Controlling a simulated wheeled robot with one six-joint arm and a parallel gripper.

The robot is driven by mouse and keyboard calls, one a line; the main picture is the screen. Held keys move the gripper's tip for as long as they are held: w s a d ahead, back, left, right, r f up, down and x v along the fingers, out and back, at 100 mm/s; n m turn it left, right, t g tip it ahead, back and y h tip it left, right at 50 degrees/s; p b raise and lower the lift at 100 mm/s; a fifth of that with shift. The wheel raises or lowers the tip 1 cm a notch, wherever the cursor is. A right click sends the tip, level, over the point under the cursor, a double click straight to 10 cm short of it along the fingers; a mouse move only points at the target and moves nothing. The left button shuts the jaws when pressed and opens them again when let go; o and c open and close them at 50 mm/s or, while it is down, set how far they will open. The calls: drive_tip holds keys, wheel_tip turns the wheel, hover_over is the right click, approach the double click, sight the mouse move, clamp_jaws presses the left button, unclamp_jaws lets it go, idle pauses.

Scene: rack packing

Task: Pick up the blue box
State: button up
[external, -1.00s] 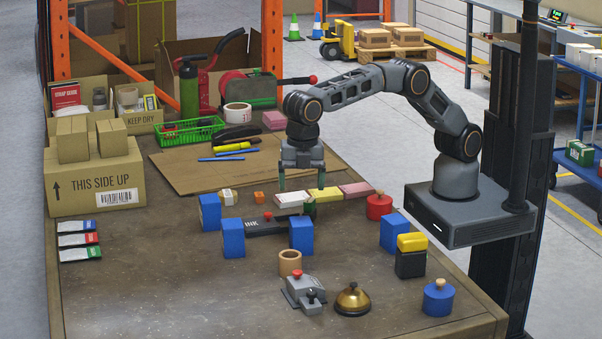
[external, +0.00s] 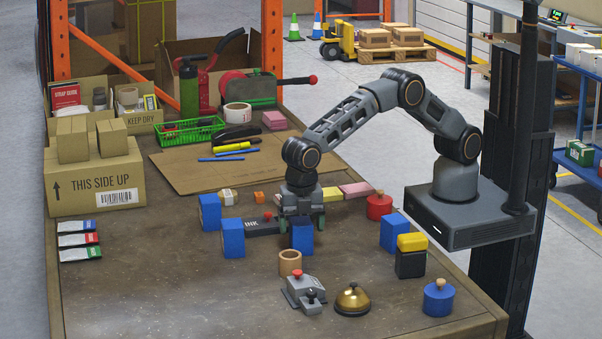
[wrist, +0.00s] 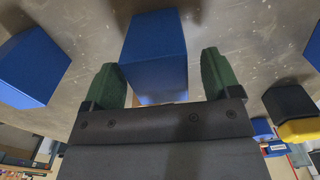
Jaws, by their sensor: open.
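Several blue boxes stand upright on the table. One blue box (external: 302,237) is directly below my gripper (external: 302,224). In the wrist view this blue box (wrist: 153,50) lies between the two green fingers of my gripper (wrist: 158,66), with a visible gap on the right side and a narrower one on the left. My gripper is open and holds nothing. Another blue box (external: 232,239) stands to the left and also shows in the wrist view (wrist: 30,68). A further blue box (external: 209,213) is behind it, and one more (external: 394,233) is at the right.
A tan ring (external: 290,262), a grey stapler-like device (external: 304,291) and a brass bell (external: 352,299) stand in front. A yellow-topped black box (external: 410,264) is at the right.

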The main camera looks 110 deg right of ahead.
drive_tip(key=shift+f, duration=1.4)
drive_tip(key=shift+c, duration=0.5)
drive_tip(key=c, duration=1)
drive_tip(key=shift+r, duration=0.1)
